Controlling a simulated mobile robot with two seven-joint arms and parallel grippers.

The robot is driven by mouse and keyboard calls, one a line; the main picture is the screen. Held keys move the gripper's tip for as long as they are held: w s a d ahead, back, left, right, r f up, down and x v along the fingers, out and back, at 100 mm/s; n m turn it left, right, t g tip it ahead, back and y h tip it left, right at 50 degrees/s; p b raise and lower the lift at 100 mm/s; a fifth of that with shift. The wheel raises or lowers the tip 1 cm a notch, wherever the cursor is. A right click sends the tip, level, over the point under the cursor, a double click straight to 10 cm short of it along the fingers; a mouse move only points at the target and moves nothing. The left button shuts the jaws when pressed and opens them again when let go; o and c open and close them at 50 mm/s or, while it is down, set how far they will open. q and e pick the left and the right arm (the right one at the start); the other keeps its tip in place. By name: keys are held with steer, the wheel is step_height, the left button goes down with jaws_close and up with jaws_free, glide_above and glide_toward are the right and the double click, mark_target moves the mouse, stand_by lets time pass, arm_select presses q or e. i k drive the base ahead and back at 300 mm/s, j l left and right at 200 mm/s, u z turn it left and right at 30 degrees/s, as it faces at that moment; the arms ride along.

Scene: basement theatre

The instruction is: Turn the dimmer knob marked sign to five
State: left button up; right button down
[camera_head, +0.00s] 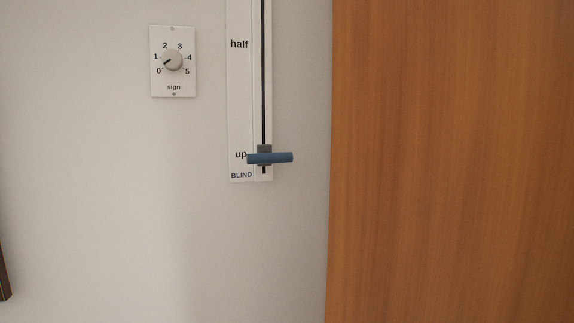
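Nothing touches the knob. Neither of my grippers is in view.
Right of the plate is a vertical slider panel (240,110) marked "BLIND", its blue handle (271,158) at "up". A wooden panel (450,160) fills the right side. A dark edge (4,275) shows at the lower left. The wall below the plate is bare.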

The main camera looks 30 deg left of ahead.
mark_target(172, 59)
steer(key=j+u, duration=0.15)
steer(key=u, duration=0.25)
steer(key=j+u, duration=0.2)
steer(key=u, duration=0.15)
steer(key=j+u, duration=0.2)
steer(key=u, duration=0.2)
steer(key=j+z, duration=0.15)
steer(key=j, duration=1.4)
steer(key=k, duration=0.05)
